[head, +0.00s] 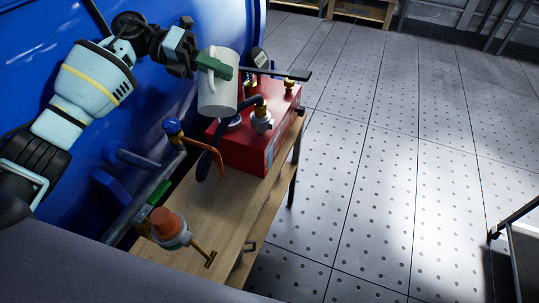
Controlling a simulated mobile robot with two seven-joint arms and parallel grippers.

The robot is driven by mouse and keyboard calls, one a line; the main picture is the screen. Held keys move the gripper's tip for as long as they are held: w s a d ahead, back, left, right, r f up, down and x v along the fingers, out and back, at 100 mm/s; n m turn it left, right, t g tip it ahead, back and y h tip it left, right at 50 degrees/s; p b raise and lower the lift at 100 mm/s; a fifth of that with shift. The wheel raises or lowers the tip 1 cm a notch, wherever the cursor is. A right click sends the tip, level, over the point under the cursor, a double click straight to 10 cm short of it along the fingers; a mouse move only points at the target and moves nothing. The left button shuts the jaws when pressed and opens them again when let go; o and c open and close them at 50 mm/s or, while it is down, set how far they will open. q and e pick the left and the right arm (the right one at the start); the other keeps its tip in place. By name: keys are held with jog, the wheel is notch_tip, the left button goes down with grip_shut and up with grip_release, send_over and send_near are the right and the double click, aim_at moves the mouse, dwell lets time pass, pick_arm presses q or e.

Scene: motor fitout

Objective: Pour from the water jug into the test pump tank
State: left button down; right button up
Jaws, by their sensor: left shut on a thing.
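My left gripper (208,64) comes in from the upper left and is shut on the pale grey water jug (218,97) near its top. The jug looks close to upright, with its handle on the left side. It is over the far left part of the red test pump tank (242,147) in the picture. I cannot tell whether the jug touches the tank. The jug's inside and any water are hidden. The tank stands on a wooden bench and carries brass fittings, a gauge and a dark lever on top. My right gripper is out of view.
The wooden bench (196,222) runs along a large blue vessel (138,161). An orange-topped valve (167,224) with a brass handle stands at the near end. A blue-capped fitting with an orange pipe (210,150) stands left of the tank.

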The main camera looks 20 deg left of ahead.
aim_at(209, 99)
pick_arm(q)
jog(key=shift+s+d+f+m+t+y+b, duration=0.1)
jog(key=shift+s+f+m+t+y+b, duration=0.15)
jog(key=shift+f+m, duration=0.3)
jog(key=shift+s+d+f+m+t+y+b, duration=0.15)
jog(key=shift+s+f+m+t, duration=0.15)
jog(key=shift+f, duration=0.4)
jog(key=shift+s+f+m+t, duration=0.25)
jog(key=shift+s+f+m, duration=0.1)
jog(key=shift+m, duration=0.1)
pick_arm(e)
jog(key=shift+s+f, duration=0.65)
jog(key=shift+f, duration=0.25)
pick_arm(q)
jog(key=shift+f, duration=0.1)
